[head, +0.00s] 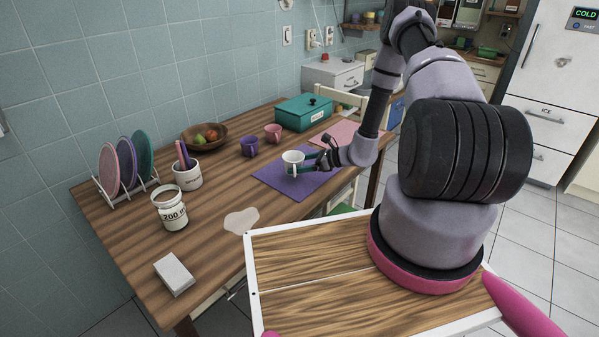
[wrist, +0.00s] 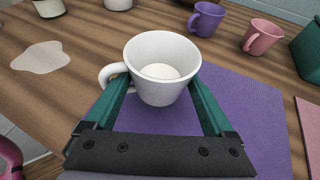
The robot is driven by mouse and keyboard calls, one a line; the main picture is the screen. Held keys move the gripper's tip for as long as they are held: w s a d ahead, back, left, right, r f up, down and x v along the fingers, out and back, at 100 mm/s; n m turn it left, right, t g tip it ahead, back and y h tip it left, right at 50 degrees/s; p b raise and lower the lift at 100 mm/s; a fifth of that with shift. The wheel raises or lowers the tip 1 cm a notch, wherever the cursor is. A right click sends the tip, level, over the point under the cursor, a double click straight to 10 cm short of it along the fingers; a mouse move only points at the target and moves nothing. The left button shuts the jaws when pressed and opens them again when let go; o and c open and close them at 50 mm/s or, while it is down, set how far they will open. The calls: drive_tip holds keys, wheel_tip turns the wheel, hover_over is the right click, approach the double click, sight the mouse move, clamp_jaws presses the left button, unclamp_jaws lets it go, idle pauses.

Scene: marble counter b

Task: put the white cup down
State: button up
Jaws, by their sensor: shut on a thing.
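The white cup (head: 292,161) is upright at the purple mat in the head view. In the wrist view the cup (wrist: 162,85) fills the middle, its handle on the left and its inside pale and apparently empty. My gripper (head: 305,163) comes from the right and is shut on the cup, with a green finger on each side in the wrist view (wrist: 163,100). The purple mat (head: 283,187) lies below the cup on the wooden table (head: 215,199). I cannot tell whether the cup's base touches the mat.
A purple cup (head: 249,146) and a pink cup (head: 273,133) stand behind. A teal box (head: 303,112) and a pink mat (head: 356,134) lie farther right. A pale spill (head: 241,220), a 200-marked jar (head: 172,211) and a white utensil pot (head: 187,175) are left.

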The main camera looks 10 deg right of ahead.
drive_tip(key=shift+f, duration=1.5)
drive_tip(key=o, duration=1.3)
drive_tip(key=shift+f, duration=0.15)
